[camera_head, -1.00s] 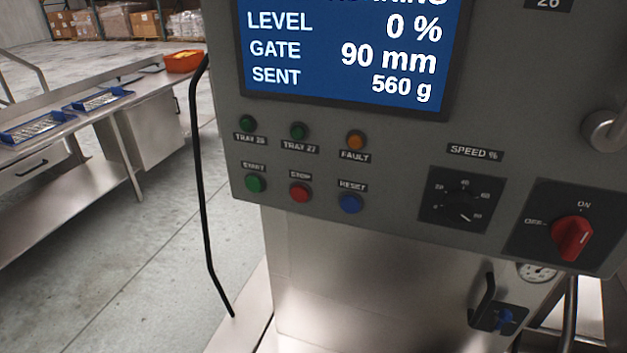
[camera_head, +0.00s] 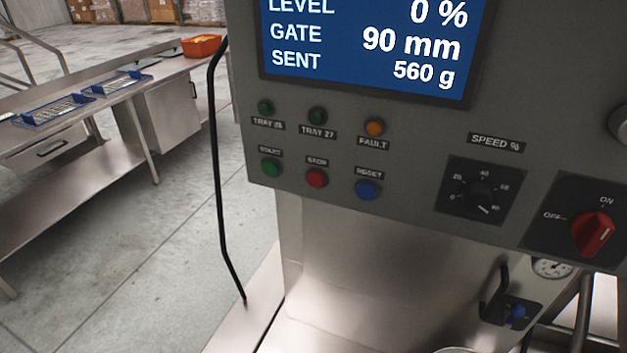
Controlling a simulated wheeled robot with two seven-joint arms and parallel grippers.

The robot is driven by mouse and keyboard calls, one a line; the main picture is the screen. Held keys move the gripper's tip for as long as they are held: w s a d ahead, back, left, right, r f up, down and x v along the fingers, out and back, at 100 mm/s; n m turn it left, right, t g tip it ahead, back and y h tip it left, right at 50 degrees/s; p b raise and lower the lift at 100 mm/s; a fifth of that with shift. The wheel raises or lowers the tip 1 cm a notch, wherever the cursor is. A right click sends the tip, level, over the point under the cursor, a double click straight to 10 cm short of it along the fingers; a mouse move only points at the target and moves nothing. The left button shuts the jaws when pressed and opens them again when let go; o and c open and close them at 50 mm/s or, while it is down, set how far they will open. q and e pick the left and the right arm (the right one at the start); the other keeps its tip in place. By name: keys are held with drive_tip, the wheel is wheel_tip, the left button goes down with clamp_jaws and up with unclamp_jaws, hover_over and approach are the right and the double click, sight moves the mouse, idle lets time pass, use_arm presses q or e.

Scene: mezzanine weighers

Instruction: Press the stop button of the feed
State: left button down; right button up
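The red stop button (camera_head: 317,179) sits in the lower row of the grey control panel (camera_head: 400,150), under a small label reading STOP. The green start button (camera_head: 270,168) is to its left and the blue reset button (camera_head: 367,190) is to its right. The screen (camera_head: 365,45) above shows level 0 %, gate 90 mm and sent 560 g; its top line is cut off. Neither of my grippers is in view, and nothing touches the stop button.
A speed dial (camera_head: 478,198) and a red on/off switch (camera_head: 592,234) are at the panel's right. A black bent rod (camera_head: 216,160) stands left of the panel. A steel bench (camera_head: 60,140) with blue trays and an orange bin (camera_head: 201,46) is at the left.

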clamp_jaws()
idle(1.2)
